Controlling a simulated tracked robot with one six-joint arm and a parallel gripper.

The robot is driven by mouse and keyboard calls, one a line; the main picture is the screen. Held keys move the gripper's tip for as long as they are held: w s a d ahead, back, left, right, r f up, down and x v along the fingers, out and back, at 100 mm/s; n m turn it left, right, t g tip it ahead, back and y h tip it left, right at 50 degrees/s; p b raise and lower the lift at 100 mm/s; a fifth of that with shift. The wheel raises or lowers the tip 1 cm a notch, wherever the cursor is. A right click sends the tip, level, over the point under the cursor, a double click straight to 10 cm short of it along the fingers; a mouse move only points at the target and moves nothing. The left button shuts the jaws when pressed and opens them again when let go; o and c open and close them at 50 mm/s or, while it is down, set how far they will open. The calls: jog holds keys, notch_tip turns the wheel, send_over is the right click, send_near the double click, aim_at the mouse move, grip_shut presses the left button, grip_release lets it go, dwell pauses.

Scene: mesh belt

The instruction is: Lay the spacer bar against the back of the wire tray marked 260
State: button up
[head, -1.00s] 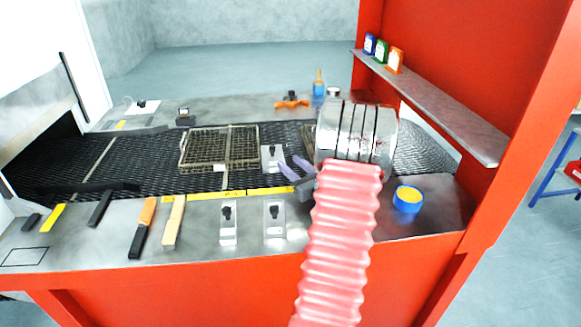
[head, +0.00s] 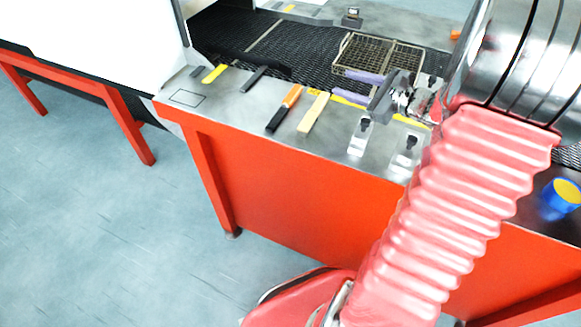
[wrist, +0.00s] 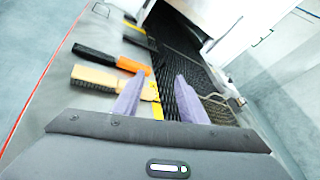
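A brownish wire tray (head: 415,50) sits on the black mesh belt in the head view, left of my arm. Part of a wire frame also shows at the right in the wrist view (wrist: 226,97). No number on it is readable. My gripper (head: 341,82) has two lavender fingers spread apart over the bench's front strip, in front of the tray. In the wrist view my gripper (wrist: 160,75) holds nothing between its fingers. A long dark bar-like piece (head: 264,72) lies at the belt's near edge; I cannot tell whether it is the spacer bar.
An orange-and-black tool (head: 284,108) and a wooden-handled brush (head: 313,112) lie on the steel front strip. Two plates with black knobs, one here (head: 360,135), are right of them. A blue cup with yellow inside (head: 563,195) stands far right. White housing covers the belt's left end.

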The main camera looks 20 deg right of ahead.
jog(key=s+a+n+g+y, duration=0.1)
jog(key=s+a+n+g, duration=0.1)
jog(key=a+n, duration=0.35)
jog(key=s+a+r+n+g+y, duration=0.1)
jog(key=s+a+n+g, duration=0.15)
jog(key=a, duration=0.65)
jog(key=s+a+n+g+y, duration=0.1)
jog(key=s+a+n+g, duration=0.25)
jog(key=a, duration=0.35)
jog(key=s+a+r+n+h, duration=0.1)
jog(key=s+a+n+h, duration=0.1)
jog(key=s+n+h, duration=0.2)
jog(key=s+a+r+n+h, duration=0.1)
jog(key=s+a+n+h, duration=0.2)
jog(key=s+n, duration=0.6)
jog(key=shift+s+n+g+h, duration=0.2)
jog(key=shift+n+g+h, duration=0.15)
jog(key=shift+n, duration=0.8)
jog(key=shift+c, duration=0.9)
jog(key=shift+d, duration=0.15)
